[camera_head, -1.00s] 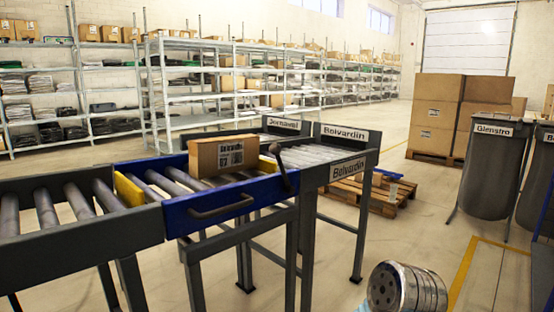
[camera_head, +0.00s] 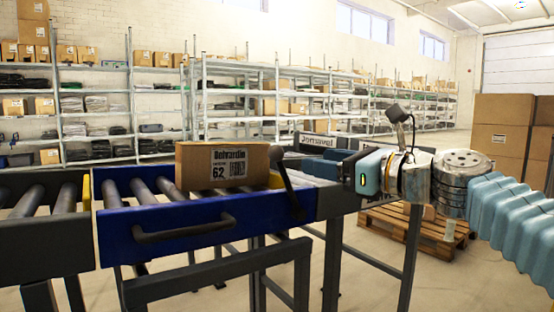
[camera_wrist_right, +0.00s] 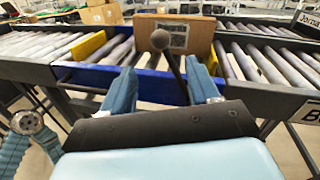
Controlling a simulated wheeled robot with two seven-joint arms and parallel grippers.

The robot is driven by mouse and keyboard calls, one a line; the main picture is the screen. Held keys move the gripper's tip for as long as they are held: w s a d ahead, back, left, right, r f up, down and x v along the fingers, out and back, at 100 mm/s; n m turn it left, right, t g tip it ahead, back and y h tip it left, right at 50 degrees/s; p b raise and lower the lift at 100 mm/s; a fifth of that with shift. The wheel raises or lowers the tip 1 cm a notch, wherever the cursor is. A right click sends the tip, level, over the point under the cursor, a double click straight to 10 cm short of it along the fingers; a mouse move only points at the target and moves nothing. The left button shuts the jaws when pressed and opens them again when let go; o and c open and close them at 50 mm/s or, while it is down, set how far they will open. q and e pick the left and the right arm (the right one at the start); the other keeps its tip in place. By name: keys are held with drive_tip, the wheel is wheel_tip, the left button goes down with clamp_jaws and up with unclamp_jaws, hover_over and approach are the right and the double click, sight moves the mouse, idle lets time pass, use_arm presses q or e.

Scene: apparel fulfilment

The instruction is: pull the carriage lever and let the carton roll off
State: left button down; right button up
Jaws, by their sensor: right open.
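The carton (camera_head: 222,166), brown and labelled "Belvardin 62", sits upright on the rollers of the blue carriage (camera_head: 135,240); it also shows in the right wrist view (camera_wrist_right: 198,38). The carriage lever (camera_head: 288,180) is dark with a round knob and stands at the carriage's right front corner. In the right wrist view the lever (camera_wrist_right: 174,66) rises between the two spread blue fingers, apart from both. My right gripper (camera_head: 310,166) is open and empty, to the right of the lever in the head view; it also shows in the right wrist view (camera_wrist_right: 167,82). My left gripper is out of view.
A grey roller conveyor (camera_head: 45,245) adjoins the carriage at left. Signed outfeed lanes lie at right, one reading "Jornamel" (camera_head: 317,142). A dark handle bar (camera_head: 185,229) juts from the carriage's front. A wooden pallet (camera_head: 440,236) stands on the floor behind.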

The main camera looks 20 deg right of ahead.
sight(283, 156)
drive_tip(key=p+x, duration=0.2)
drive_tip(key=x, duration=1)
drive_tip(key=shift+w, duration=0.25)
drive_tip(key=shift+c, duration=0.2)
clamp_jaws()
